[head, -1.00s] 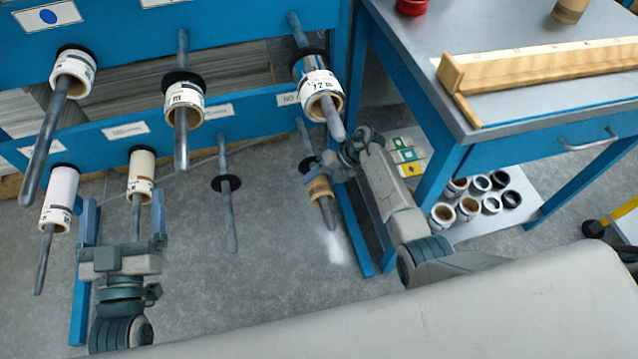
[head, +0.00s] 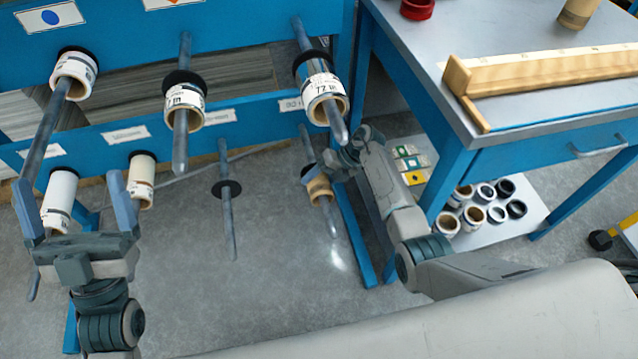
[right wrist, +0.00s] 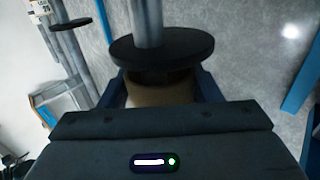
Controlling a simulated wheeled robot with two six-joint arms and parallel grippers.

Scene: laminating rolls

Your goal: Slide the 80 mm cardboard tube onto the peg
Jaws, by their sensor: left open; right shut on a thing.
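The tan cardboard tube (head: 319,191) is around the lower right peg (head: 329,217), whose bare front end sticks out past it. My right gripper (head: 318,177) is shut on this tube, partly hiding it. In the right wrist view the tube (right wrist: 160,92) sits between the fingers, close against the black disc (right wrist: 160,50) on the peg (right wrist: 147,22); whether they touch is unclear. My left gripper (head: 72,185) is open and empty, in front of the lower left white roll (head: 60,195) as seen from the head.
Other pegs on the blue rack (head: 240,120) hold white-labelled rolls; one lower peg (head: 228,215) carries only a black disc. A metal table (head: 510,90) stands at the right. Its lower shelf (head: 525,215) holds several short rolls. The floor in front is clear.

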